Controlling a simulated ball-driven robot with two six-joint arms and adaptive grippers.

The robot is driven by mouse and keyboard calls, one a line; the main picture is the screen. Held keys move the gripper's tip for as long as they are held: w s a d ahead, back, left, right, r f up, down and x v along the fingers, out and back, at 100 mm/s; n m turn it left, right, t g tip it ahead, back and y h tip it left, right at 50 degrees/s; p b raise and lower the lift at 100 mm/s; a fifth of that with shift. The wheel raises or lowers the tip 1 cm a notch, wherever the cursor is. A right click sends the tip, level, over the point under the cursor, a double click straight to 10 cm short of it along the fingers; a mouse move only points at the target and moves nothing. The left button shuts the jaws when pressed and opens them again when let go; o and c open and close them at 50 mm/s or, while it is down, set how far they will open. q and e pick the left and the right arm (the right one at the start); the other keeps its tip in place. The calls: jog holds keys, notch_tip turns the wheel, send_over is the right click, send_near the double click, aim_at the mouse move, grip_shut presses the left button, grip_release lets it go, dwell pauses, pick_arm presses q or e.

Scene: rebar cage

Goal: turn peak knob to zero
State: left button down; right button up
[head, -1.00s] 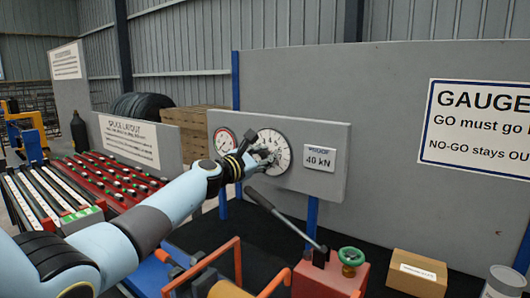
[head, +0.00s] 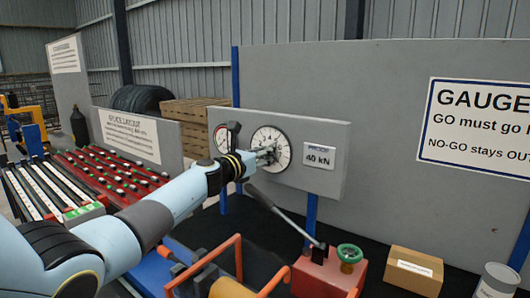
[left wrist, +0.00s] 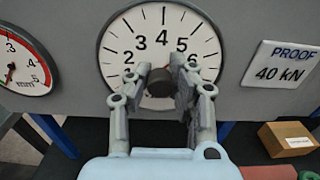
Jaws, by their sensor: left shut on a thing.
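The large white dial (head: 283,139) with black numbers is on the grey gauge panel. It fills the middle of the left wrist view (left wrist: 118,30). A dark knob (left wrist: 160,83) sits at the dial's centre. My left gripper (left wrist: 173,76) is shut on this knob, with one finger on each side. In the head view my left gripper (head: 266,155) reaches the dial face from the left and hides the knob. The dial's pointers are too hidden to read. My right gripper is not in view.
A smaller gauge with a red arc (left wrist: 20,60) is left of the dial. A "PROOF 40 kN" plate (head: 319,157) is right of it. Below are a grey lever (head: 285,217), a red block with a green handwheel (head: 349,254) and a cardboard box (head: 414,270).

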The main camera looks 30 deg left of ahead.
pick_arm(q)
jog(key=shift+s+f, duration=0.1)
jog(key=shift+f, duration=0.15)
jog(key=c, duration=1.4)
grip_release()
jog(key=shift+o, duration=1.4)
jog(key=shift+r, duration=0.15)
jog(key=s+a, duration=0.1)
jog(key=s, duration=1)
jog(key=shift+s+a, duration=0.3)
jog(key=shift+s, duration=0.1)
